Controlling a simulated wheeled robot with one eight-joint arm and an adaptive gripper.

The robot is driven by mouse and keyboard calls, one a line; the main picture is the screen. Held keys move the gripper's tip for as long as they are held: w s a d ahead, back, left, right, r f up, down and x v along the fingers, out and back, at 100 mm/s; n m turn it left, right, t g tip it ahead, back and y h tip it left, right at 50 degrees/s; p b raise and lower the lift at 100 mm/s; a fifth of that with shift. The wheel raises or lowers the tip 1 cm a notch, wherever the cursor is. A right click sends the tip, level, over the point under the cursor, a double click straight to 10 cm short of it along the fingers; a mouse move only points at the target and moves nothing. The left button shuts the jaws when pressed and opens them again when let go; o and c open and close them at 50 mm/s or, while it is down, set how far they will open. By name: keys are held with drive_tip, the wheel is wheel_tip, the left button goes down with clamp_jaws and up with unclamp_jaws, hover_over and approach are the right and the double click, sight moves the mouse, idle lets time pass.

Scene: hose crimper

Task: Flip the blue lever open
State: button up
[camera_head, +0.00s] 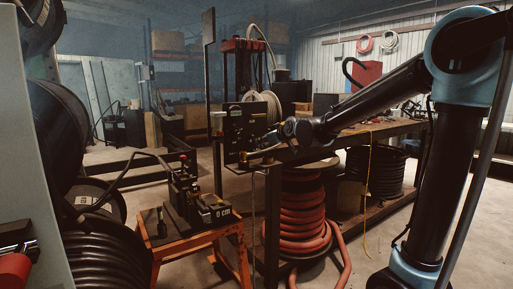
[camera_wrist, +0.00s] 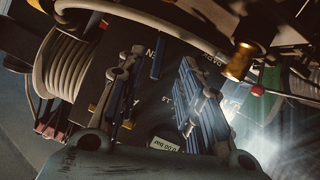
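A black control panel (camera_head: 240,122) stands at the end of the workbench in the head view. Its dark face also shows in the wrist view (camera_wrist: 148,98), tilted, with white lettering and a small pressure readout (camera_wrist: 164,144). A narrow blue piece (camera_wrist: 157,58), which looks like the blue lever, stands out from the panel between my fingertips. My gripper (camera_wrist: 160,68) is open, with a blue-padded finger on each side of that piece and visible gaps to both. In the head view my gripper (camera_head: 268,143) is close to the panel. The lever cannot be made out there.
A brass fitting (camera_wrist: 240,62) and a beige hose (camera_wrist: 145,20) are close to my right finger. A coiled hose (camera_wrist: 72,65) is at the left. An orange stand (camera_head: 197,240) carries a black machine. A red hose reel (camera_head: 303,215) stands below the workbench (camera_head: 380,128).

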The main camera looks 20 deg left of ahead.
drive_tip(key=shift+x, duration=4.75)
drive_tip(key=shift+c, duration=0.5)
clamp_jaws()
